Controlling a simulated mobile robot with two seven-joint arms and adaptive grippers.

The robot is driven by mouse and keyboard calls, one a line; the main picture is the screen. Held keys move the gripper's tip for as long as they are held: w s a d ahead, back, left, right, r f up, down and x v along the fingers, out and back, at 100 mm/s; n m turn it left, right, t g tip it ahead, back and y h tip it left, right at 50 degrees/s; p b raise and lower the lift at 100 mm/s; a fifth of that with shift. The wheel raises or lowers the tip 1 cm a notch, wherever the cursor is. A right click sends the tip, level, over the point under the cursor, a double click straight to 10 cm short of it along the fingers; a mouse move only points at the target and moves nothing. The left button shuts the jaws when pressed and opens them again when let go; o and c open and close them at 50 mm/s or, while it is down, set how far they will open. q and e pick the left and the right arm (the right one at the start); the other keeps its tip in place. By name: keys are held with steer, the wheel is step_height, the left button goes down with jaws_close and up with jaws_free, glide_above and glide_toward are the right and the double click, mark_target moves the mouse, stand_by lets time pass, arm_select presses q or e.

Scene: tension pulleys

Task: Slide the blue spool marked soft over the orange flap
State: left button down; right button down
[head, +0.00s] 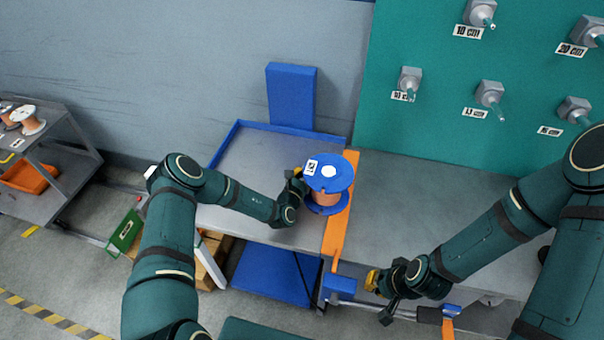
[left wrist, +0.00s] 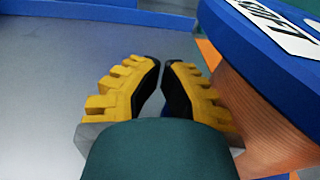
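The blue spool (head: 330,173), wound with copper-orange material, stands upright at the left side of the orange flap (head: 336,237), partly over it. A white label lies on its top flange; in the left wrist view the spool (left wrist: 262,105) is at the right and its label is cut off and upside down. My left gripper (head: 297,180) is beside the spool's left side. In the left wrist view its yellow fingertips (left wrist: 161,64) are almost together with nothing held between them. My right gripper (head: 375,295) is near the bench's front edge, right of the flap; its opening is unclear.
A grey tray area with a blue rim (head: 238,127) lies left of the flap; grey bench (head: 430,200) is clear to the right. A blue block (head: 291,95) stands behind. A green panel (head: 450,90) carries several labelled pegs. A shelf cart (head: 62,130) stands far left.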

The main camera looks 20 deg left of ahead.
arm_select(q)
steer(key=shift+d+p, duration=0.55)
steer(key=shift+d, duration=3.35)
steer(key=shift+d+p, duration=0.35)
steer(key=shift+d, duration=1.05)
steer(key=shift+w+d, duration=0.1)
steer(key=shift+d, duration=2.45)
steer(key=shift+d, duration=0.1)
steer(key=shift+w+d, duration=0.2)
steer(key=shift+d, duration=3.3)
steer(key=shift+a+p, duration=0.8)
steer(key=shift+a, duration=1.65)
